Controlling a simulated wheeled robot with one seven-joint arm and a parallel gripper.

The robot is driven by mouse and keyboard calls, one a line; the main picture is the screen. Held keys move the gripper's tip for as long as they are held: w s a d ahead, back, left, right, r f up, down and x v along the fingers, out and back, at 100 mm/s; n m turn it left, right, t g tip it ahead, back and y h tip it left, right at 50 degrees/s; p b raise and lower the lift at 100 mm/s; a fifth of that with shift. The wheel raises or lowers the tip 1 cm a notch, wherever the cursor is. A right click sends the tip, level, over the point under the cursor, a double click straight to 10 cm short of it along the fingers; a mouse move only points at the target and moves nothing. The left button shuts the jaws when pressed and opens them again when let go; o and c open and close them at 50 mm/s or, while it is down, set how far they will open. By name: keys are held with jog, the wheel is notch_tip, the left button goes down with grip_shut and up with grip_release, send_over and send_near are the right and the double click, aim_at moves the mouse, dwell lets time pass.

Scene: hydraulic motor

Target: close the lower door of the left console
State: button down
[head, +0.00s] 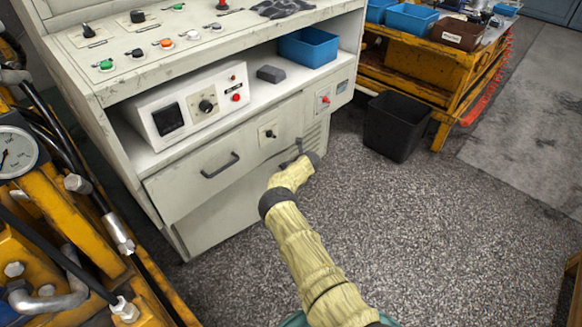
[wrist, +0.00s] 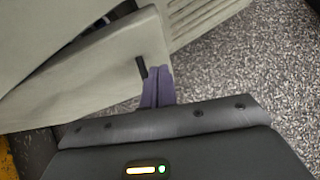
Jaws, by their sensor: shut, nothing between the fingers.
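The left console (head: 175,110) is a pale grey cabinet with a sloped control panel. Its lower door (head: 225,208) is a plain pale panel beneath the drawer, partly hidden by my arm in the head view. In the wrist view the lower door (wrist: 95,75) stands ajar, with a dark gap behind its upper edge and a black handle near its free end. My gripper (wrist: 158,72) is shut and empty, its purple fingers at the door's free end beside the handle. I cannot tell whether they touch it.
A drawer with a black handle (head: 220,166) sits above the door. A black bin (head: 396,125) and an orange workbench (head: 430,70) stand to the right. Yellow machinery with a gauge (head: 15,152) is close on the left. The speckled floor (head: 420,220) is open at the right.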

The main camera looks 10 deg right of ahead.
jog(key=shift+d, duration=0.2)
jog(key=shift+s+r, duration=0.1)
jog(key=s+d+r+p, duration=0.4)
jog(key=s+r+p, duration=0.2)
jog(key=s, duration=0.4)
jog(key=shift+d+r+p, duration=0.35)
jog(key=shift+r, duration=0.1)
jog(key=shift+w, duration=0.1)
